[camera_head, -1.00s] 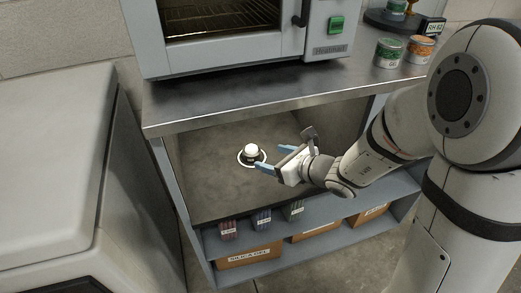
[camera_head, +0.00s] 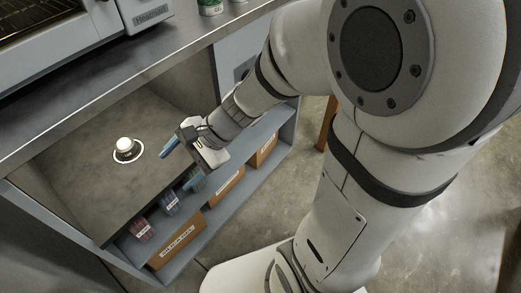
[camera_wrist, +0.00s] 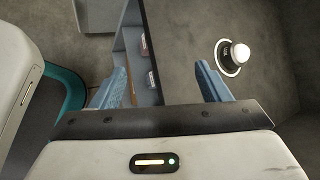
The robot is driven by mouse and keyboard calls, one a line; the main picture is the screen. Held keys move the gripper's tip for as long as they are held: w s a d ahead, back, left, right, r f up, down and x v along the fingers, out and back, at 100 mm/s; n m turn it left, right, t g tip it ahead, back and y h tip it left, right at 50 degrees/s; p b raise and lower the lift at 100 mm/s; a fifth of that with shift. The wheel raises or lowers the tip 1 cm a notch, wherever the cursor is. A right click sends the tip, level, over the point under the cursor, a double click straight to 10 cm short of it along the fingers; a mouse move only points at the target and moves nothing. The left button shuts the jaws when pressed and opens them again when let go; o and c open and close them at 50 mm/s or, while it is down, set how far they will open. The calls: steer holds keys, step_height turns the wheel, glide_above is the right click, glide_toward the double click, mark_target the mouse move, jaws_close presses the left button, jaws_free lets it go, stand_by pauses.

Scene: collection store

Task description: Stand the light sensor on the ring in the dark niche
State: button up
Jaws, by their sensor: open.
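The light sensor (camera_head: 124,144), with a white dome on a dark base, stands upright on the niche floor. The white ring (camera_head: 137,154) lies around its base, and the sensor appears to be within it. Both also show at the upper right of the wrist view, the sensor (camera_wrist: 240,54) and the ring (camera_wrist: 219,62). My gripper (camera_head: 178,165) is open and empty at the front edge of the niche, to the right of the sensor and apart from it. In the wrist view its blue fingers (camera_wrist: 165,85) are spread with nothing between them.
The niche floor (camera_head: 85,185) is bare around the ring. The steel worktop (camera_head: 150,62) roofs the niche. Below, a shelf holds bundled packets (camera_head: 140,229) and labelled cardboard boxes (camera_head: 178,242). An oven (camera_head: 60,40) and tins (camera_head: 210,6) stand on top.

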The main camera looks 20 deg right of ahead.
steer(key=s+d+n+h, duration=0.2)
steer(key=d+n+h, duration=0.2)
steer(key=d, duration=0.4)
steer(key=s+d+r+n+h, duration=0.1)
steer(key=s+d+n+h, duration=0.1)
steer(key=d+n+h, duration=0.3)
steer(key=d+n, duration=0.2)
steer(key=d, duration=0.2)
steer(key=shift+d+r+h, duration=0.2)
steer(key=shift+r+h, duration=0.05)
steer(key=shift+h, duration=0.05)
steer(key=shift+c, duration=0.5)
stand_by(0.3)
